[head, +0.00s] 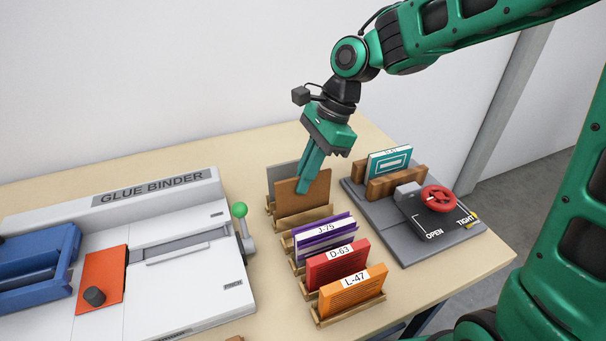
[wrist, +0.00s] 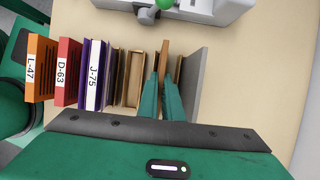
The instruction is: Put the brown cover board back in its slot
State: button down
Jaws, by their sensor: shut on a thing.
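The brown cover board (head: 288,200) stands upright near the back of a row of wooden slots, in front of a grey board (head: 281,174). My gripper (head: 304,187) is shut on the brown board from above, with the fingers pointing down. In the wrist view the board (wrist: 165,52) shows edge-on between the two green fingertips (wrist: 164,84), with the grey board (wrist: 196,80) to its right. Wooden slot walls (wrist: 135,78) show to the left of the board. The board's lower edge is hard to make out, so I cannot tell whether it is seated.
Purple J-75 (head: 322,240), red D-63 (head: 337,268) and orange L-47 (head: 352,293) stand in slots in front. A glue binder (head: 185,235) with a green-knobbed lever (head: 240,211) is left. A clamp press with a red handwheel (head: 438,198) holds a teal book (head: 390,162) right.

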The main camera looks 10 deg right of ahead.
jog(key=c, duration=2.2)
grip_release()
jog(key=shift+v, duration=5.45)
jog(key=shift+d, duration=0.15)
